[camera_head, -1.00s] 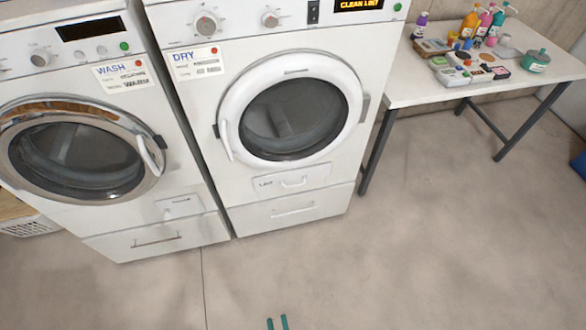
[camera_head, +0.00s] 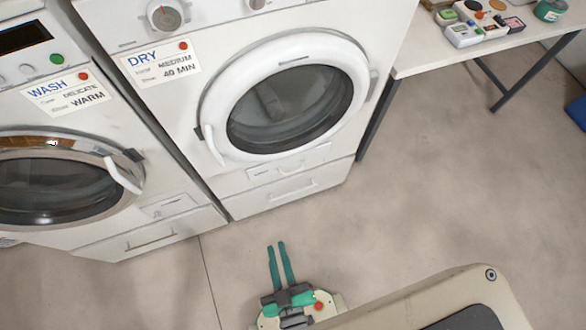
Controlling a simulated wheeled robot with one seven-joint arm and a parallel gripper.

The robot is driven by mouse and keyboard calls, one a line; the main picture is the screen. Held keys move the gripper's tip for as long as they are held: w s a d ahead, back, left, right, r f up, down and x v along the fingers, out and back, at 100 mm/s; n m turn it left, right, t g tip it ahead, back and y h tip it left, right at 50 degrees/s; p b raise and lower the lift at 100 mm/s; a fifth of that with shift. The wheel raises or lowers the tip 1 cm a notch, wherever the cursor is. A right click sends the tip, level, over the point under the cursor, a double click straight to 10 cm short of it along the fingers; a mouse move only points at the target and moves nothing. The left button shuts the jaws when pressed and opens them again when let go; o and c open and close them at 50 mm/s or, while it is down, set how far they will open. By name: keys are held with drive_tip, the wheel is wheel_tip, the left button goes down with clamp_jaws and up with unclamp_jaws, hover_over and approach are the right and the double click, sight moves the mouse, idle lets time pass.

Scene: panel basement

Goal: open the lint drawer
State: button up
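The lint drawer (camera_head: 289,166) is a small white panel with a raised handle, low on the front of the dryer (camera_head: 186,95), just under the round door. It looks shut, flush with the front. My gripper (camera_head: 279,246) is in the lower middle of the head view, over the floor in front of the dryer. Its two green fingers point toward the dryer with a narrow gap between them and nothing held. It is apart from the drawer, below it in the picture.
A wider bottom drawer (camera_head: 290,191) with its own handle lies under the lint drawer. The dryer door (camera_head: 214,84) is shut. A washer (camera_head: 95,231) stands at left. The floor (camera_head: 420,180) in front is clear.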

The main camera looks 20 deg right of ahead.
drive_tip(key=w+d+f+n+h, duration=0.1)
drive_tip(key=w+d+f+n, duration=0.15)
drive_tip(key=w+f, duration=0.4)
drive_tip(key=w+d+f+n+h, duration=0.1)
drive_tip(key=w+d+f+n, duration=0.2)
drive_tip(key=f, duration=0.6)
drive_tip(key=n+h, duration=0.3)
drive_tip(key=n, duration=0.3)
approach(294, 172)
drive_tip(key=x, duration=1)
drive_tip(key=shift+w+f, duration=0.2)
drive_tip(key=shift+f, duration=0.05)
clamp_jaws()
